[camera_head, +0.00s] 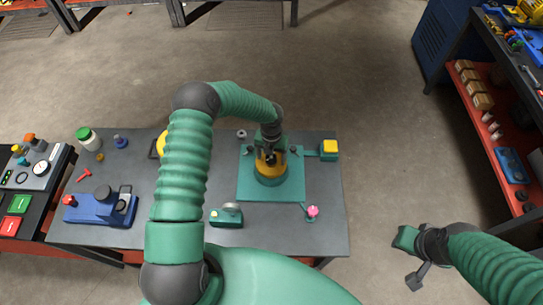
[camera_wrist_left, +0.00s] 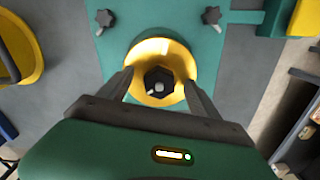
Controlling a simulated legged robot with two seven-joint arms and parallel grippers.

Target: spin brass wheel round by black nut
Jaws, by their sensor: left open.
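The brass wheel (camera_wrist_left: 163,57) is a yellow, shiny round piece, seen from above in the left wrist view. In the head view the brass wheel (camera_head: 271,170) shows partly beneath my left gripper (camera_head: 270,156), on a teal plate (camera_head: 285,190). My left gripper is open, pointing down over the wheel. In the wrist view its two dark fingers stand on either side of the nut, with gaps visible.
The plate has dark knobs and a side arm with a yellow block (camera_head: 330,147). A small green device (camera_head: 227,216) and a pink knob (camera_head: 312,211) lie in front. A blue device (camera_head: 100,206) stands left on the grey table (camera_head: 325,235). Open floor lies right.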

